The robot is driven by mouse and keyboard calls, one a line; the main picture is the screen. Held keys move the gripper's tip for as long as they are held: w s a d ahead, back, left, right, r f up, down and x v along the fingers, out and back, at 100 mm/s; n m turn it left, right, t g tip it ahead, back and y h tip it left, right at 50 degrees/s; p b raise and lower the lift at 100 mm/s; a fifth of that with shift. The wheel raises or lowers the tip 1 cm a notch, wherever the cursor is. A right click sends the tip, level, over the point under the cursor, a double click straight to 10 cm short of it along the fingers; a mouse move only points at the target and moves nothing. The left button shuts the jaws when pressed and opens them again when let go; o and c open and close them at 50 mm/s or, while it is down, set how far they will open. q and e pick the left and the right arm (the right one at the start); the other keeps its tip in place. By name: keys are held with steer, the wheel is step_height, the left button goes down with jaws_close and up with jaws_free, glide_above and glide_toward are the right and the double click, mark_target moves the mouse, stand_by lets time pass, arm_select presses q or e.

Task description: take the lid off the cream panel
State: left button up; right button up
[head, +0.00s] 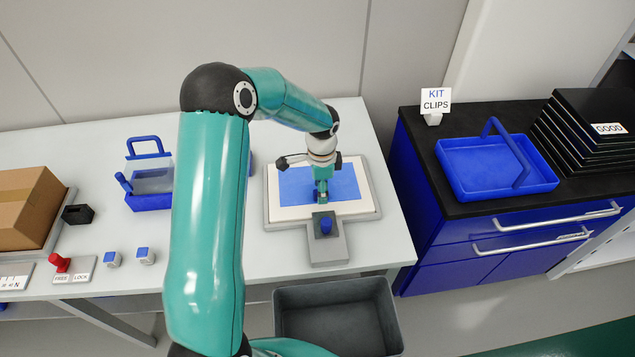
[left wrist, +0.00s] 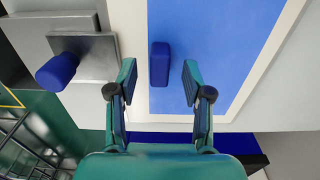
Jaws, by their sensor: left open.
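The cream panel (head: 285,212) lies in a grey tray-like fixture on the light table. A flat blue lid (head: 345,186) covers most of it, leaving a cream border. In the left wrist view the blue lid (left wrist: 225,40) carries a raised dark blue handle (left wrist: 160,64). My left gripper (head: 322,197) points down over the lid. In the left wrist view its open fingers (left wrist: 159,76) stand on either side of the handle, with gaps visible on both sides. Height above the lid is hard to tell. My right gripper is not in view.
A grey block with a blue knob (head: 326,226) adjoins the fixture's front edge. A grey bin (head: 335,292) stands below the table edge. A blue caddy (head: 150,202), a cardboard box (head: 22,208) and a red switch (head: 61,263) are left. A blue tray (head: 460,190) sits on the right cabinet.

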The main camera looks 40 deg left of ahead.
arm_select(q)
steer(key=shift+f, duration=0.95)
steer(key=shift+c, duration=0.2)
steer(key=c, duration=0.8)
steer(key=shift+w+r, duration=0.1)
steer(key=shift+r, duration=0.05)
